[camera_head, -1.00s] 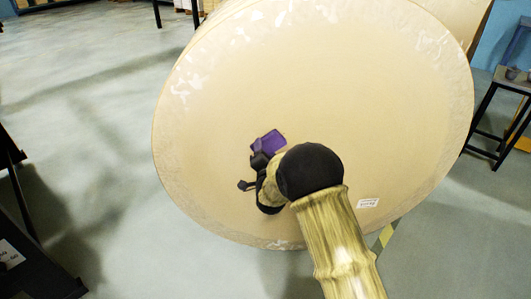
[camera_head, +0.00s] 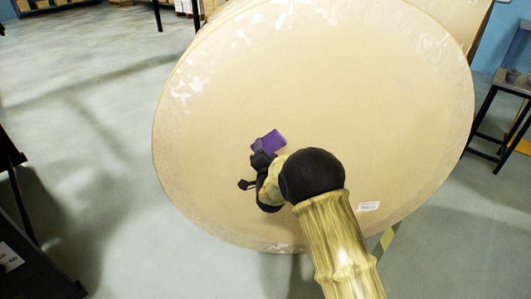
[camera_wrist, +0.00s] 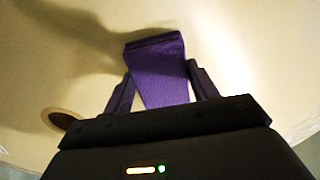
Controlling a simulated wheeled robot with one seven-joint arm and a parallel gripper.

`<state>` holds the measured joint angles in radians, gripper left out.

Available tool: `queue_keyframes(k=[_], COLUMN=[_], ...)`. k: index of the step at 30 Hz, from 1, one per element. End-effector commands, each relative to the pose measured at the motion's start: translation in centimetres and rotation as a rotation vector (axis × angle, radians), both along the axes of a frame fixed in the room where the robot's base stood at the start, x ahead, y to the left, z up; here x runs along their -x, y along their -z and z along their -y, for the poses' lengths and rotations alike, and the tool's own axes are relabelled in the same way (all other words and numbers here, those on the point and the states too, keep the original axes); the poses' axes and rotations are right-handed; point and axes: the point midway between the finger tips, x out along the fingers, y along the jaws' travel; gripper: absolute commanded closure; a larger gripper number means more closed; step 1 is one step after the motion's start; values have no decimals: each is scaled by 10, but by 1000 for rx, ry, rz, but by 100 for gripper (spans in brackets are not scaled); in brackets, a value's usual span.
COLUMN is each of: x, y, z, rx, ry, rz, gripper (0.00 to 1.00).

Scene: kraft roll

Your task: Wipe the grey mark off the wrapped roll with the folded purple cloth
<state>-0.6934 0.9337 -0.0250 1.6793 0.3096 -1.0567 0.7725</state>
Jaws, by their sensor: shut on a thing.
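The wrapped roll (camera_head: 330,100) is a large round tan end face that fills the middle of the head view. It also fills most of the wrist view (camera_wrist: 250,50). My gripper (camera_head: 259,168) is in front of its lower left part. The gripper is shut on the folded purple cloth (camera_head: 270,143), which stands out between the fingers in the wrist view (camera_wrist: 158,70). The cloth is at or close to the roll's face; I cannot tell whether it touches. I see no clear grey mark; my arm and gripper hide part of the face.
A small white label (camera_head: 369,206) is on the roll's lower right. A dark stool (camera_head: 505,90) stands at the right. A dark stand (camera_head: 25,255) is at the lower left. The floor (camera_head: 90,110) at the left is clear. A dark round hole (camera_wrist: 62,119) shows in the wrist view.

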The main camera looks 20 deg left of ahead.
Motion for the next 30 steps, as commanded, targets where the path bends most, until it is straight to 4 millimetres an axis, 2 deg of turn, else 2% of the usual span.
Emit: queue_keyframes(k=[16, 30], x=[-13, -16], y=[0, 0], z=[31, 37], rx=[-1, -1], ry=[2, 0], rz=[1, 1], gripper=[60, 60])
